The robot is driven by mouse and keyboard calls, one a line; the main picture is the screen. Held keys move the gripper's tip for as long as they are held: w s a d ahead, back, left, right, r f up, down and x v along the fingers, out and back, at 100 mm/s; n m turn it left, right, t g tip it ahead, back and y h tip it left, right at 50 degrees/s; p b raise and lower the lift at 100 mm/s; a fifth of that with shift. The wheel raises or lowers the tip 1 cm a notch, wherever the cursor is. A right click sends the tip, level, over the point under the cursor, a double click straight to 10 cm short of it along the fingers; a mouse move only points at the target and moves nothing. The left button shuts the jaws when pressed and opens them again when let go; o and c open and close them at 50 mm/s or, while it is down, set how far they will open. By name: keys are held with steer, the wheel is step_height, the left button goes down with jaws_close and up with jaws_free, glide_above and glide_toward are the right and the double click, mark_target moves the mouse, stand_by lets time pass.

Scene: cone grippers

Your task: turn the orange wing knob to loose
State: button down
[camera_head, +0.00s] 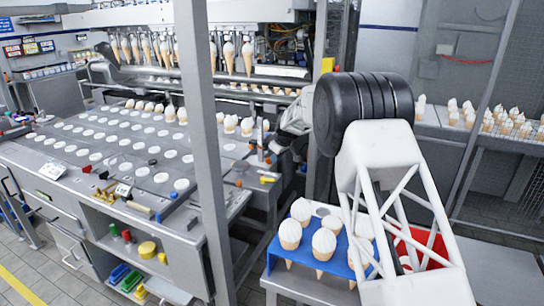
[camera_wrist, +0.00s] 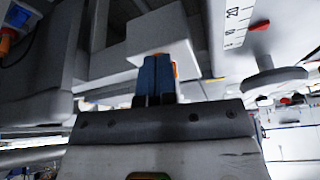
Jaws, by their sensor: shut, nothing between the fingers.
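My gripper (camera_wrist: 157,60) shows in the wrist view with its blue-grey fingers shut together and nothing held. A small orange piece (camera_wrist: 174,69) shows just behind and to the right of the fingertips. It may be the orange wing knob, but the fingers hide most of it. I cannot tell whether they touch it. A thin orange strip (camera_wrist: 213,80) shows a little further right. I cannot make out the knob in that view.
A grey block (camera_wrist: 160,35) is close behind the fingers. A numbered scale (camera_wrist: 238,18) and a round handwheel (camera_wrist: 273,82) are to the right. In the head view, a blue tray (camera_head: 283,262) of filled cones stands below my arm, and a grey post (camera_head: 205,150) rises left.

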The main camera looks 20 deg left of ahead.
steer(key=d+v, duration=0.1)
steer(key=v, duration=1)
steer(key=shift+d, duration=0.2)
steer(key=shift+s, duration=0.1)
steer(key=c, duration=1.8)
jaws_free()
